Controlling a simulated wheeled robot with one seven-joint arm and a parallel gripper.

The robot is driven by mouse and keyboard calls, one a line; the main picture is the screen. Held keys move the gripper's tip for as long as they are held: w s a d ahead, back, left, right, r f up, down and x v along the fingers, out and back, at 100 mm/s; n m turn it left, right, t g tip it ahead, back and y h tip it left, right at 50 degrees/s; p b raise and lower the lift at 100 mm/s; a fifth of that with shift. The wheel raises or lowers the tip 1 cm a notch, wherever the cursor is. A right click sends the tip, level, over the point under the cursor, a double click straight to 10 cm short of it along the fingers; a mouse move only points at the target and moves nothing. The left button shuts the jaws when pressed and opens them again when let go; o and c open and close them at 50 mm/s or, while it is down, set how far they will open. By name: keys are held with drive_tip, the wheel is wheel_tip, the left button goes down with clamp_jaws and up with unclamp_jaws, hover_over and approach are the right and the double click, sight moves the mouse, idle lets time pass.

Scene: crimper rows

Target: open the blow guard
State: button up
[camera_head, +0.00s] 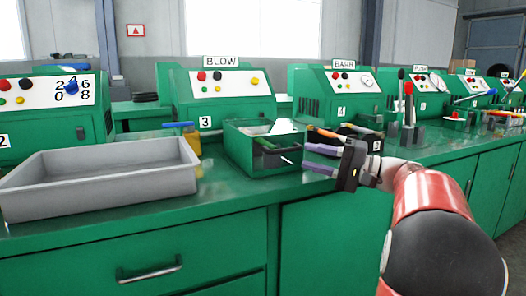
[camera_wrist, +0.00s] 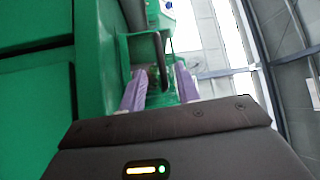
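The blow guard (camera_head: 286,127) looks like a clear pane on a green open-fronted box (camera_head: 240,150) in front of the machine labelled BLOW. Whether it is fully closed is hard to tell. My gripper (camera_head: 305,157) is at the right of this box, its two purple fingers spread apart and pointing left toward it. In the wrist view my gripper (camera_wrist: 160,84) is open, with a dark bar, perhaps a handle (camera_wrist: 161,48), ahead between the fingers. I see no clear contact with it. The box's right side is partly hidden by my gripper.
A grey tray (camera_head: 110,184) stands on the green bench at left. A yellow bottle-like item and blue lever (camera_head: 179,125) stand between tray and box. More green machines (camera_head: 335,95), with tools and handles, line the bench at right. The bench's front strip is clear.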

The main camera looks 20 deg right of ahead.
sight(289, 151)
drive_tip(key=x, duration=0.7)
drive_tip(key=shift+w+a+r, duration=0.1)
drive_tip(key=shift+w+a, duration=0.05)
clamp_jaws()
